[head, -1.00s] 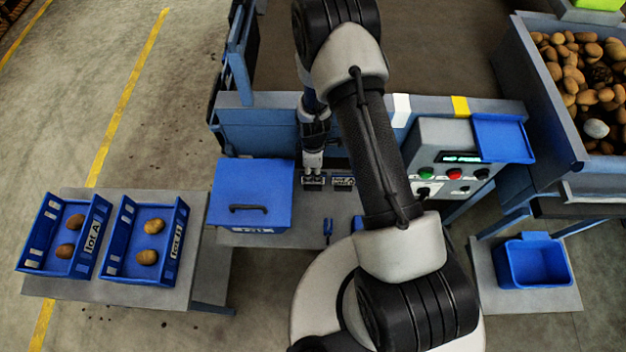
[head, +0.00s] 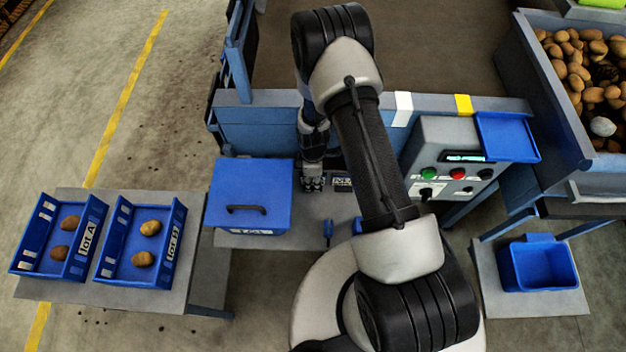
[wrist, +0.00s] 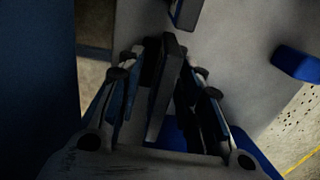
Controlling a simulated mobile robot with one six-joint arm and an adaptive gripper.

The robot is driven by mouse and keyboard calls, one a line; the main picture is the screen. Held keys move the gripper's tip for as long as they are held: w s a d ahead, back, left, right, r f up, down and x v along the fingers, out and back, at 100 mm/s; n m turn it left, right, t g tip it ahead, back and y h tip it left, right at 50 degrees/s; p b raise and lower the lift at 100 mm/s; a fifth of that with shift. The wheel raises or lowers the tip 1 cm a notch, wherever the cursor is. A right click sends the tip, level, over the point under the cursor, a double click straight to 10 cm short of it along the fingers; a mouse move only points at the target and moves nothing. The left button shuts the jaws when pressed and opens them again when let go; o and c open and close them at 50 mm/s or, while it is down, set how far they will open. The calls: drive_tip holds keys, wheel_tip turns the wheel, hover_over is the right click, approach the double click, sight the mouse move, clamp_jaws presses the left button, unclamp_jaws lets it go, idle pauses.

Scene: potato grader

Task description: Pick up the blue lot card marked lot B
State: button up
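My gripper (head: 312,184) points down at the back of the grey bench, just right of the blue lidded box. It covers a small dark labelled piece there. In the wrist view my gripper (wrist: 168,68) has its fingers apart, with a thin dark upright slab (wrist: 164,95) between them. It looks like a card edge-on; its marking and colour cannot be read. A second labelled card (head: 343,184) stands just to the right, its lettering too small to read surely. I cannot tell which one is lot B.
The blue lidded box (head: 225,195) stands close left of my gripper. A control panel (head: 445,160) is at right. Blue crates for lot A (head: 84,240) and lot B (head: 170,247) hold potatoes on the left table. Small blue pieces (head: 328,232) lie in front.

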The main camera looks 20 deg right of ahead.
drive_tip(key=shift+f, duration=0.1)
drive_tip(key=shift+c, duration=0.3)
clamp_jaws()
idle(0.4)
